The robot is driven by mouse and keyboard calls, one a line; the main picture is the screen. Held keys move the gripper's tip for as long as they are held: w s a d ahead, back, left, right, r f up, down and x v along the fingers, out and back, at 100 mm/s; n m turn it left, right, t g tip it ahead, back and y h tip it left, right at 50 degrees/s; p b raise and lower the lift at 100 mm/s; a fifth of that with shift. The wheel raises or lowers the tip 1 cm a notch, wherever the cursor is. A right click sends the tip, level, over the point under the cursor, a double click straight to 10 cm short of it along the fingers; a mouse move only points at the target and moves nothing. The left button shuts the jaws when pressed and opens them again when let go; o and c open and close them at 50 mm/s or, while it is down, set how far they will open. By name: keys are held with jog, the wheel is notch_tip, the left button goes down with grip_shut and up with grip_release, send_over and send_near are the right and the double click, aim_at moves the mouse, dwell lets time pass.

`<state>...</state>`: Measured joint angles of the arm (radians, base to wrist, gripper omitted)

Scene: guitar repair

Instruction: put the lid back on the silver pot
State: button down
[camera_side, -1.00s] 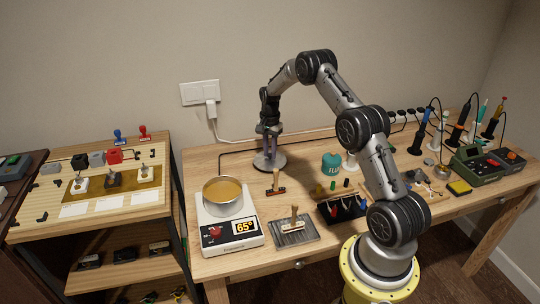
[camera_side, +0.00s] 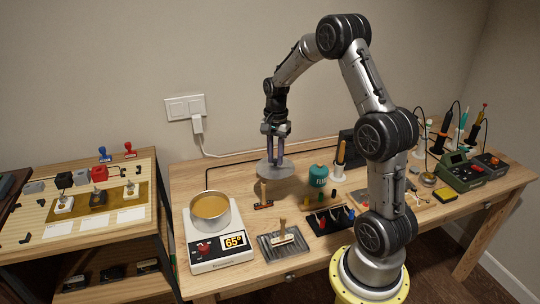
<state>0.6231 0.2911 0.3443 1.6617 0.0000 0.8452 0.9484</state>
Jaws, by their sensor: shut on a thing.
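The silver pot (camera_side: 229,219) stands without its lid on a white heating plate at the left of the table. It is filled with an amber-brown substance. The lid's knob is hidden between the fingers.
The white heating plate (camera_side: 205,264) shows 65°. The wall socket and plug (camera_side: 196,123) are behind.

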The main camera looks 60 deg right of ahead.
jog(key=shift+s+a+r, duration=0.2)
jog(key=shift+s, duration=0.1)
jog(key=w+a+r+n, duration=0.25)
jog(key=w+a, duration=0.35)
jog(key=a, duration=0.4)
jog(key=w+a+r+n, duration=0.1)
jog(key=w+a+n, duration=0.35)
jog(key=a, duration=0.55)
jog(key=shift+m, duration=0.5)
jog(key=shift+w+f, duration=0.25)
jog(key=shift+f, duration=1.15)
jog(key=shift+w+f, duration=0.2)
jog(key=shift+f, duration=1.15)
jog(key=shift+f, duration=0.15)
jog(key=shift+c, duration=0.8)
grip_release()
notch_tip(320, 180, up, 7)
